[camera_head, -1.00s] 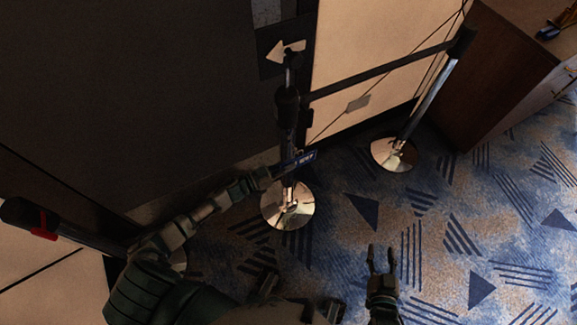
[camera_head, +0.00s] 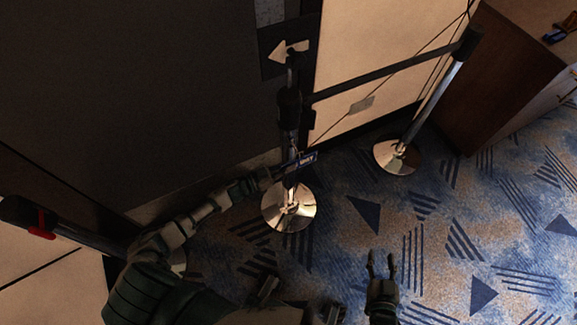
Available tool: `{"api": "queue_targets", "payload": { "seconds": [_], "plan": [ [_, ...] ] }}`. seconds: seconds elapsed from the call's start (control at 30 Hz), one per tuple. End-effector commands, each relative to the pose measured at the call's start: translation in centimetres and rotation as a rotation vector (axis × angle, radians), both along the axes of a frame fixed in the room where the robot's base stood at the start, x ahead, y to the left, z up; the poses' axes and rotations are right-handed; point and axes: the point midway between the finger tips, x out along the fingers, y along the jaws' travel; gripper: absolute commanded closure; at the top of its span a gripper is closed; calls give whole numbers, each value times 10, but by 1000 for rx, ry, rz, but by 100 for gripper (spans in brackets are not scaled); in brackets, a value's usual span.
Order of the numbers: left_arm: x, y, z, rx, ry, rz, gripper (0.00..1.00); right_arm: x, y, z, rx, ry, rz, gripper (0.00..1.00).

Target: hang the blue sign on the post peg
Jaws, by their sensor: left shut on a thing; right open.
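The post stands upright on a round shiny base (camera_head: 289,206). The peg cannot be made out. A white arrow plate (camera_head: 289,49) shows at the post's top. My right gripper (camera_head: 382,258) is open and empty, low over the carpet, right of the post base.
A dark belt (camera_head: 385,76) runs from the middle post to a second post (camera_head: 434,98) on the right. A wooden cabinet (camera_head: 510,75) stands at the far right. A dark wall panel is behind the post. The patterned carpet (camera_head: 470,230) is free at lower right.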

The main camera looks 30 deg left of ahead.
Motion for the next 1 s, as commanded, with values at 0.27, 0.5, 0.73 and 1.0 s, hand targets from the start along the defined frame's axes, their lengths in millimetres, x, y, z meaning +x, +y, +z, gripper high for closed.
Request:
{"api": "queue_targets", "payload": {
  "seconds": [0.27, 0.5, 0.73, 1.0],
  "plan": [
    [0, 0, 0, 0, 0, 0, 100, 0, 0, 0, 0, 0, 0, 55],
    [1, 1, -6, 1, 0, 0, 100, 0, 0, -5, 0, 4, 0, 55],
    [2, 1, -6, 0, -1, 0, 100, -1, 0, -4, 0, 4, 0, 55],
    [2, 2, -6, 0, -1, 0, 80, -1, 0, -4, 0, 4, 0, 55]
  ]
}}
